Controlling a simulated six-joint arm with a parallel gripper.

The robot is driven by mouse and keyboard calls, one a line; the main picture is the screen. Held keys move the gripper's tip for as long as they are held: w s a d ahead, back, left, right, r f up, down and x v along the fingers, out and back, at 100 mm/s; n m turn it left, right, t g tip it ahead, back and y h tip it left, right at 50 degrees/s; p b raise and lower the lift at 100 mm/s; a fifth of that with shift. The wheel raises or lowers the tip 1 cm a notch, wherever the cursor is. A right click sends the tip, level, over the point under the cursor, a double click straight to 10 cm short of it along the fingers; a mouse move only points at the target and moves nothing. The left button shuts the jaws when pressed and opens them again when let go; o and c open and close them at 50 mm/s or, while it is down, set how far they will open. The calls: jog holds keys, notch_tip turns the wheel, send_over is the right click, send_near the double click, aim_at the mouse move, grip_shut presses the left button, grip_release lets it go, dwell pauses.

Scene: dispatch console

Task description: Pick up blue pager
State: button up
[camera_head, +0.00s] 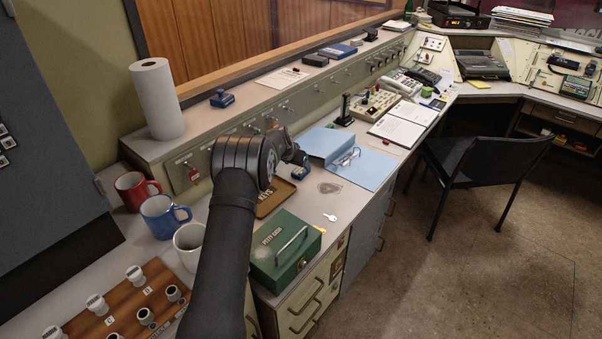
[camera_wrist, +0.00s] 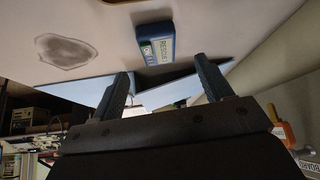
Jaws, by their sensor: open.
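A small blue pager (camera_head: 301,173) lies on the desk between the brown tray and the open blue binder, partly hidden by my arm. In the wrist view the blue pager (camera_wrist: 157,42) shows its lettered face and small screen, lying just beyond my fingertips. My gripper (camera_wrist: 163,66) is open and empty, its two fingers apart with the pager in line with the gap. In the head view my gripper (camera_head: 303,157) is mostly hidden behind my wrist, close to the pager.
The open blue binder (camera_head: 372,168) lies right of the pager. A brown tray (camera_head: 268,208), green cash box (camera_head: 286,262) and key (camera_head: 330,217) are nearer. Another small blue object (camera_head: 222,98) sits on the ledge. Mugs (camera_head: 160,218) stand at left.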

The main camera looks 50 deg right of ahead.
aim_at(301, 170)
jog(key=shift+x, duration=2.55)
jog(key=shift+s, duration=0.15)
jog(key=c, duration=1.2)
